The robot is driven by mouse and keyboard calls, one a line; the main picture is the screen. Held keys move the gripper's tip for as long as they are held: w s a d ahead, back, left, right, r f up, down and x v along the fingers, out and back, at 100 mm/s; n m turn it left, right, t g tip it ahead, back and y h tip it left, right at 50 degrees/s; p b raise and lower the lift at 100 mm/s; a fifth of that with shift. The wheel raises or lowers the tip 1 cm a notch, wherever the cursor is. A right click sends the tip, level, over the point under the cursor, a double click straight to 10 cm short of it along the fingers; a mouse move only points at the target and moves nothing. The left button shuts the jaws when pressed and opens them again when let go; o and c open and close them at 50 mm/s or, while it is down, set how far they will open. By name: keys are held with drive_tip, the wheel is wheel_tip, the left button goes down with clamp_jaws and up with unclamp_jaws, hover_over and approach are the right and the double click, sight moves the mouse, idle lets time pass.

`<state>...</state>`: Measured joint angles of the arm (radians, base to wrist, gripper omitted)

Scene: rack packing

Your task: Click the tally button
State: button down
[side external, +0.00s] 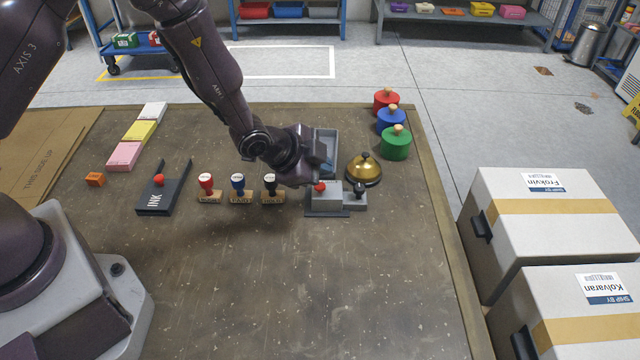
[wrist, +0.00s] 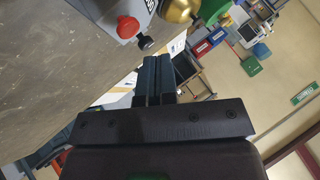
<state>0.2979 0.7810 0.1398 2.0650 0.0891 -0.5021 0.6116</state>
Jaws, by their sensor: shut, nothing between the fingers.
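The tally button seems to be the red knob (side external: 320,187) on a small grey box (side external: 326,200) right of the stamps. A smaller black knob (side external: 360,187) stands on the box's right part. In the wrist view the red knob (wrist: 127,27) and the black knob (wrist: 147,43) show at the top, beyond the fingertips. My gripper (side external: 326,171) is shut and empty, just above and behind the box, apart from the red knob as far as I can tell. In the wrist view its fingers (wrist: 155,62) lie side by side.
A brass bell (side external: 363,168) stands close behind the box's right end. Stamps (side external: 239,188) and an ink pad (side external: 163,193) are left. A grey-blue bin (side external: 326,143) is partly hidden behind my gripper. Red, blue and green lidded weights (side external: 396,146) stand at the back right. The front table is clear.

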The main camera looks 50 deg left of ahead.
sight(320, 188)
drive_tip(key=shift+r, duration=1.9)
idle(1.0)
wheel_tip(320, 188, up, 4)
drive_tip(key=shift+f, duration=0.1)
idle(0.4)
drive_tip(key=shift+f, duration=4.4)
drive_tip(key=shift+f, duration=0.15)
drive_tip(key=shift+f, duration=0.25)
